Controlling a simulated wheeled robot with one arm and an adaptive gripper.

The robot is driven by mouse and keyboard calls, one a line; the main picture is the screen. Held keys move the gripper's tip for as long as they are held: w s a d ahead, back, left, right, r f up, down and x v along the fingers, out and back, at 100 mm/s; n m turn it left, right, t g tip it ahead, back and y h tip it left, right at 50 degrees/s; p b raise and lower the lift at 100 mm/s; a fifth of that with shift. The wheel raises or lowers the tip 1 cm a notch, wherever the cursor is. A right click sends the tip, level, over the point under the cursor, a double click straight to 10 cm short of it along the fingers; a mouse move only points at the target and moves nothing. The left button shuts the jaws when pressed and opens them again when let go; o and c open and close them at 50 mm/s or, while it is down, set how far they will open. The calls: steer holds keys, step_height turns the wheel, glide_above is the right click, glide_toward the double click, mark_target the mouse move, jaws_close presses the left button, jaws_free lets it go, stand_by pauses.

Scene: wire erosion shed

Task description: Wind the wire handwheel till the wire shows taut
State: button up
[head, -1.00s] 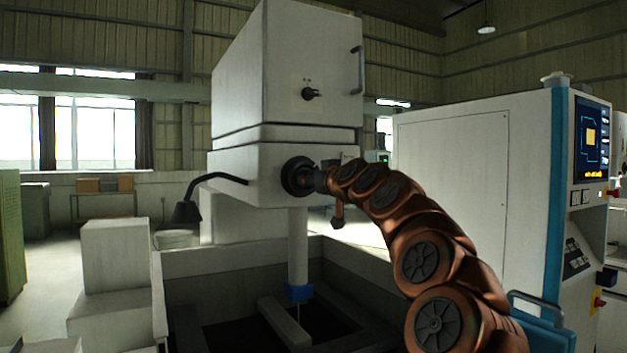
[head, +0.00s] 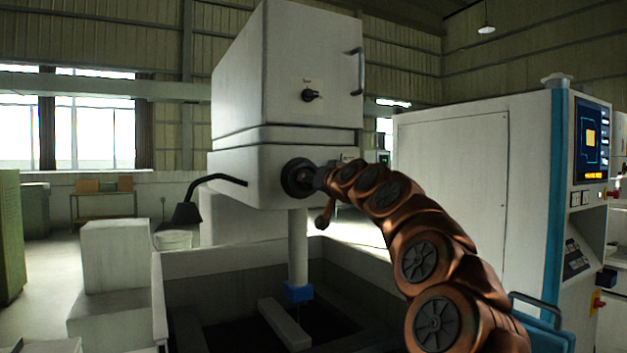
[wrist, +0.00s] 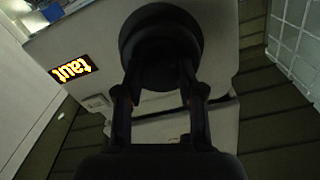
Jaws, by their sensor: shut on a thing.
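The dark round handwheel (head: 294,178) sits on the front of the white machine head. It also shows in the wrist view (wrist: 160,28), large and dark at the top. My gripper (head: 314,178) reaches it from the right and is shut on it. In the wrist view my gripper's two fingers (wrist: 160,85) lie against the wheel. A small lit sign (wrist: 72,67) beside the wheel in the wrist view reads "taut", turned over. In the head view my arm largely hides the sign.
A selector knob (head: 311,95) and a door handle (head: 357,71) are above the wheel. A black lamp (head: 187,213) on a bent arm is at left. The open tank (head: 215,262) lies below. A control cabinet (head: 455,190) with a screen stands at right.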

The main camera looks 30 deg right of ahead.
steer(key=shift+m+p, duration=0.3)
steer(key=shift+m, duration=0.7)
steer(key=o, duration=1.1)
steer(key=shift+o, duration=0.2)
steer(key=shift+s, duration=0.1)
steer(key=s+a, duration=0.1)
steer(key=s, duration=1)
steer(key=shift+s, duration=0.4)
steer(key=shift+a, duration=0.15)
